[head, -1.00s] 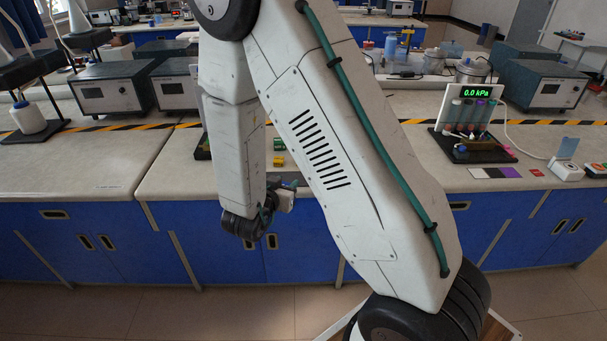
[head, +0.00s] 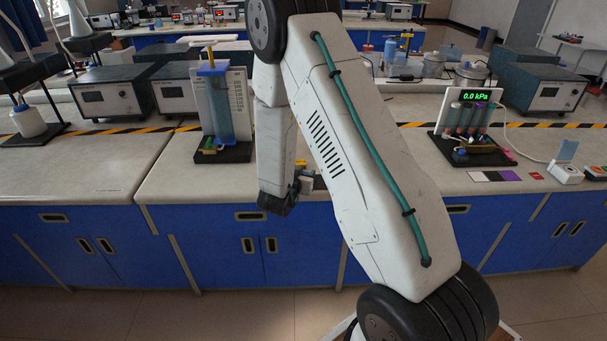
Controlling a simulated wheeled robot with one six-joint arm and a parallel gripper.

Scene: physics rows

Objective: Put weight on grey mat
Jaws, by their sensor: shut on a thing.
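My gripper (head: 303,187) is at the front edge of the bench, low beside my forearm and partly hidden behind my upper arm link. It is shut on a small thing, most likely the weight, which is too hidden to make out. A row of small flat mats lies on the bench at the right: a pale one (head: 478,176), a dark grey one (head: 495,176) and a purple one (head: 511,174). They look bare. My gripper is well to their left.
A pressure display board reading 0.0 kPa (head: 470,98) stands behind the mats, with a white box (head: 566,172) to their right. A blue cylinder apparatus (head: 219,108) stands left of my arm. Small yellow blocks (head: 300,163) lie behind my gripper. The bench front left is clear.

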